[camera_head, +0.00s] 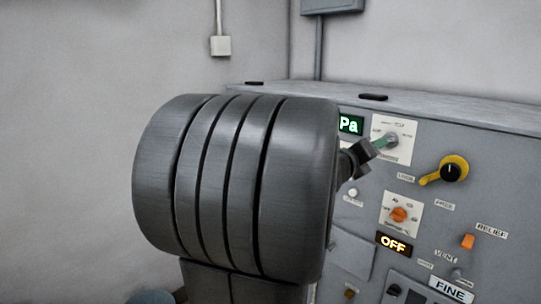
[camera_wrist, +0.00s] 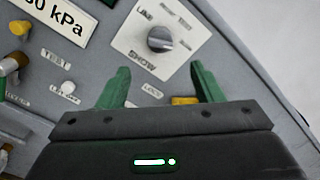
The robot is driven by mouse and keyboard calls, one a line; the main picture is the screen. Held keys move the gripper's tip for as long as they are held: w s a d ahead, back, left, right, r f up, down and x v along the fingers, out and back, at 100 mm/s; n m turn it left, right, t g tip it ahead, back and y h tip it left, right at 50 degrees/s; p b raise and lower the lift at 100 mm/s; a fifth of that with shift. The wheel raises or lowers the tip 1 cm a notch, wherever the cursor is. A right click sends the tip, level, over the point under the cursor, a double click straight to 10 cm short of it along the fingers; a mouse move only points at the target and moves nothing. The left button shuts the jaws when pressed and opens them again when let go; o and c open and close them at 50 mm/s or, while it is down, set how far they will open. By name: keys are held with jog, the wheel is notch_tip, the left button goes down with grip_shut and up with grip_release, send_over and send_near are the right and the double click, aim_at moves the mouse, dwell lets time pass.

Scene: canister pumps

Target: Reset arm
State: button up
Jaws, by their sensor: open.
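My gripper (camera_wrist: 159,70) is open, with its two green fingers spread and nothing between them in the wrist view. A grey selector knob (camera_wrist: 160,38) on a white plate marked LINE and SHOW lies beyond the fingertips, apart from them in that picture. In the head view my gripper (camera_head: 385,143) is in front of the upper white plate (camera_head: 408,128) on the panel, and its green finger overlaps the knob there. Whether it touches the knob cannot be told from the head view. My dark arm covers the panel's left part.
A green Pa display (camera_head: 350,124) is partly hidden.

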aim_at(389, 141)
jog(key=x, duration=1)
jog(key=shift+w+d, duration=0.15)
jog(key=shift+w, duration=0.05)
jog(key=shift+s, duration=0.1)
jog(key=v, duration=1.4)
jog(key=x, duration=1.4)
jog(key=shift+d+r+p, duration=0.1)
jog(key=shift+r+p, duration=0.05)
jog(key=shift+p, duration=0.2)
jog(key=n+p, duration=0.8)
jog(key=n, duration=1)
jog(key=shift+p, duration=0.4)
